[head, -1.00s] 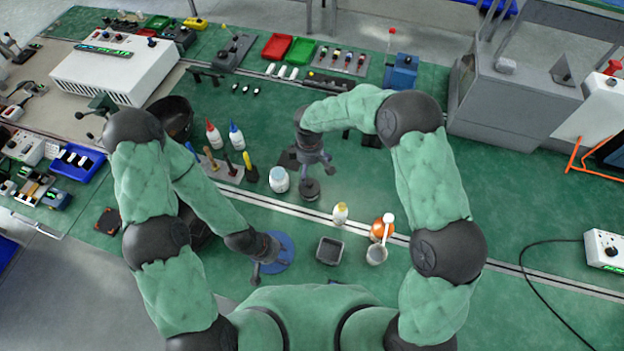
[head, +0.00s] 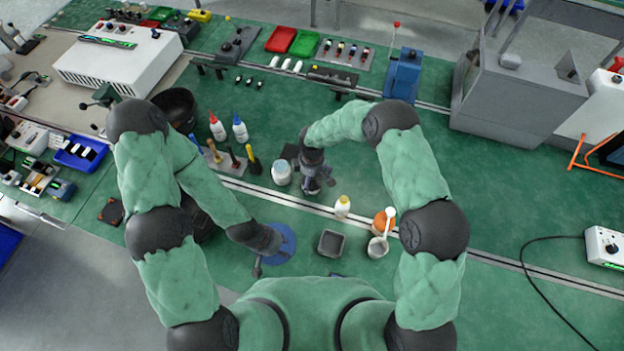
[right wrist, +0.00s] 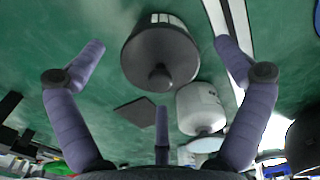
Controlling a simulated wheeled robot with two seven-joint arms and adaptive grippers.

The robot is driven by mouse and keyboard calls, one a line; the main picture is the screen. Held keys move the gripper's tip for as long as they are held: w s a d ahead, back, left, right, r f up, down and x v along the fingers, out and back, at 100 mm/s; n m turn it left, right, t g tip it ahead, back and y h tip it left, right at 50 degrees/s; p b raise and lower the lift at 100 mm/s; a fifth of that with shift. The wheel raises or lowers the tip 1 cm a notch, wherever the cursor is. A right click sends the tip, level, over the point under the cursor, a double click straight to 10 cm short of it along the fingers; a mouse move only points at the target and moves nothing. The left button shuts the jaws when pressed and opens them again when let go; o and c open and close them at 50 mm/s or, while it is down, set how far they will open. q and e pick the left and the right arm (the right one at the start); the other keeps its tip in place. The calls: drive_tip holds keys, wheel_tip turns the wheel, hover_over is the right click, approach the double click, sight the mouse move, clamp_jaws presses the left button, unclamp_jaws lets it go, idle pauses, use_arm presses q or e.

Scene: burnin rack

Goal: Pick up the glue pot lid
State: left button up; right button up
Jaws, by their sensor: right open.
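The glue pot lid (right wrist: 160,62) is dark and round with a knob on top. In the right wrist view it sits on a dark pot between my right gripper's spread fingers. In the head view my right gripper (head: 318,184) is above the pot and mostly hides it. In the right wrist view the gripper (right wrist: 158,50) is open, with nothing held. The lid's knob points toward the wrist camera, apart from the fingers. My left gripper (head: 257,266) is low over the blue disc (head: 284,244); its fingers are too hidden to judge.
A white jar (head: 281,174) stands close left of the pot, also in the right wrist view (right wrist: 200,110). Several upright tools stand left. Green mat right of the pot is clear.

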drive_tip(key=c, duration=1)
drive_tip(key=shift+o, duration=0.2)
